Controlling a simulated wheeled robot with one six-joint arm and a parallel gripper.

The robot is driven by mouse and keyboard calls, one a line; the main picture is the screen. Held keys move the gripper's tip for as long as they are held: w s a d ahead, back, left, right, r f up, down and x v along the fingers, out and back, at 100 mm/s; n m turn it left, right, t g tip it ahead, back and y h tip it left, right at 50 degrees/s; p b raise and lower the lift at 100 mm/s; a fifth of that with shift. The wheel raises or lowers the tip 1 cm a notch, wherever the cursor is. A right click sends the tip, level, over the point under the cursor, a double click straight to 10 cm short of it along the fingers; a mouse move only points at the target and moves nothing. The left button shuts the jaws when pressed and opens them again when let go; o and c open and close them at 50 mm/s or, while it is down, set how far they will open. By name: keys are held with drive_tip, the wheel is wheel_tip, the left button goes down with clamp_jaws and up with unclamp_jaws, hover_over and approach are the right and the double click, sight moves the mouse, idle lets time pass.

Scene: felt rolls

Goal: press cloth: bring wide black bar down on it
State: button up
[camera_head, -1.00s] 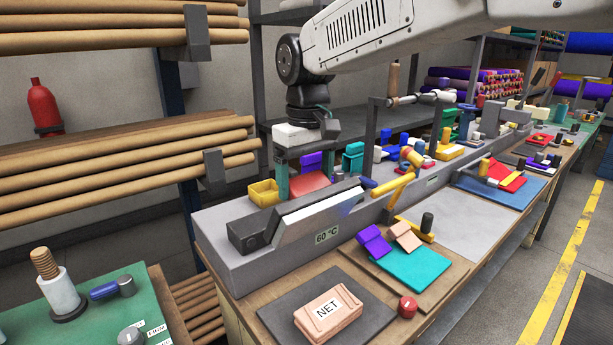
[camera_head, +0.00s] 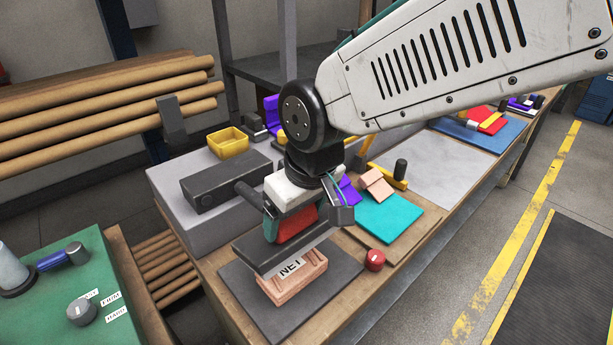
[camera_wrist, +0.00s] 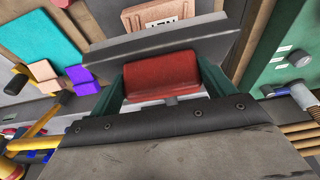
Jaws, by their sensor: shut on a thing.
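The wide black bar (camera_head: 290,246) hangs level over the dark mat, with a red grip block (camera_head: 298,226) on its top. My gripper (camera_head: 291,224) is shut on the red block, with one teal finger on each side; this also shows in the wrist view (camera_wrist: 160,80). The cloth, a pink bundle marked NET (camera_head: 292,283), lies on the dark mat (camera_head: 335,278). The bar covers its back part in the head view. In the wrist view the bar (camera_wrist: 165,48) lies just below the bundle (camera_wrist: 160,14). I cannot tell whether they touch.
A grey machine body (camera_head: 180,222) with a dark block (camera_head: 225,182) stands behind the bar at left. A red knob (camera_head: 375,260) and a teal cloth (camera_head: 390,217) lie to the right. A green table (camera_head: 95,270) stands at left, and the yellow-lined floor is clear at right.

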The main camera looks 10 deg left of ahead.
sight(305, 234)
drive_tip(key=shift+s+d+f, duration=0.15)
drive_tip(key=shift+d+f, duration=0.05)
drive_tip(key=shift+f, duration=0.9)
drive_tip(key=shift+s+d+f, duration=0.1)
drive_tip(key=shift+d+f, duration=0.05)
drive_tip(key=shift+f, duration=0.95)
drive_tip(key=shift+s+d+f, duration=0.15)
drive_tip(key=shift+d+f, duration=0.05)
drive_tip(key=shift+f, duration=0.9)
drive_tip(key=o, duration=1.3)
drive_tip(key=shift+w+r, duration=0.1)
drive_tip(key=shift+r, duration=0.1)
drive_tip(key=v, duration=0.7)
drive_tip(key=shift+d+r, duration=0.1)
drive_tip(key=shift+r, duration=0.15)
